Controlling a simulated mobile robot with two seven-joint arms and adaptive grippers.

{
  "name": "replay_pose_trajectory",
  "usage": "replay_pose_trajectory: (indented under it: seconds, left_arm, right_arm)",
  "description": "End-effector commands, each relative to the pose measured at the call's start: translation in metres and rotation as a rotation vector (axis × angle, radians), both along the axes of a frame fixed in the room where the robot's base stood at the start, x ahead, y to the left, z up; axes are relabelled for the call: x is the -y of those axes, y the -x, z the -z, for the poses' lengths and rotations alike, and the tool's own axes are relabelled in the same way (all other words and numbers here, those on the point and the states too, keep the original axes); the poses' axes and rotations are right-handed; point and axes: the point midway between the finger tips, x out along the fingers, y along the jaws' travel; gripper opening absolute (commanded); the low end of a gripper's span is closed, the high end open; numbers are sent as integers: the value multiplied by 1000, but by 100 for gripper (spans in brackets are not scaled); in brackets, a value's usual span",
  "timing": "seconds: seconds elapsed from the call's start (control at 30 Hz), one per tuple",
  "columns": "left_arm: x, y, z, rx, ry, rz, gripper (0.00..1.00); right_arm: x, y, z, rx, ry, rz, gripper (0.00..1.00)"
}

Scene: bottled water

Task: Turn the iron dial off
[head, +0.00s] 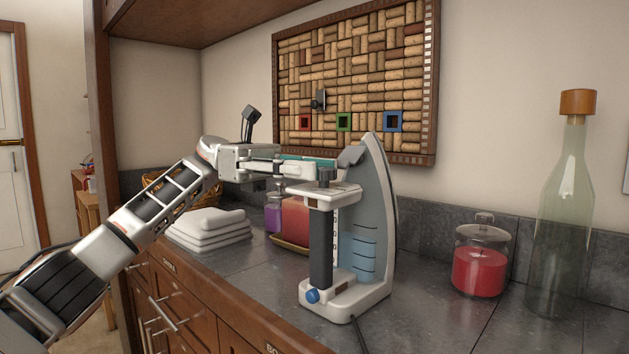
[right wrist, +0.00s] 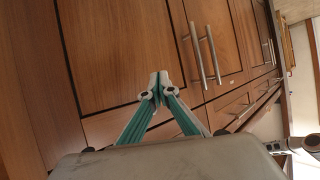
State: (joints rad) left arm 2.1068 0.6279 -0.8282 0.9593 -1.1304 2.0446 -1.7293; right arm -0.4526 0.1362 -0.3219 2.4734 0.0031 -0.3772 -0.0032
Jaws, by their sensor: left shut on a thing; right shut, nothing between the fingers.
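The iron (head: 366,262) stands upright on its heel on the counter, with its soleplate side facing right. Its dark handle (head: 321,250) faces left, and a blue knob (head: 313,296) is low on the body. A dark round dial (head: 325,176) is at the top of the handle. My left gripper (head: 328,166) reaches in from the left and is shut at this dial; the fingers partly hide the contact. My right gripper (right wrist: 158,85) is shut and empty in the right wrist view, in front of wooden cabinet doors.
Folded white towels (head: 208,229) and a red candle (head: 296,217) are left of the iron. A jar with red contents (head: 479,271) and a tall glass bottle (head: 566,215) stand at right. A cork board (head: 355,80) hangs behind. Counter (head: 425,315) right of the iron is clear.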

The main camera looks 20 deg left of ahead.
Motion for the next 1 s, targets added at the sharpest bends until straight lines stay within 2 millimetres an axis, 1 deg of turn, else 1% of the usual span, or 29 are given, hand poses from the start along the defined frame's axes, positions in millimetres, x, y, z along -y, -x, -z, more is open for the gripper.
replay_pose_trajectory:
  seconds: [0.03, 0.47, 0.5, 0.53, 1.0]
  left_arm:
    - [1, -1, 3, -4, -2, 5, 2]
    - [1, 1, 0, -1, -1, 9, 2]
    - [1, 1, 0, -1, -1, 9, 33]
    - [1, 1, 0, 0, -1, 8, 40]
    - [-2, -1, 0, 0, -1, 4, 40]
  right_arm:
    - [-1, 0, 1, -1, -4, 1, 0]
    - [-2, -1, -2, 2, -8, 2, 0]
    - [-2, -1, -2, 2, -8, 2, 0]
    - [-2, -1, -2, 3, -9, 2, 0]
    - [-2, -1, -2, 4, -9, 2, 0]
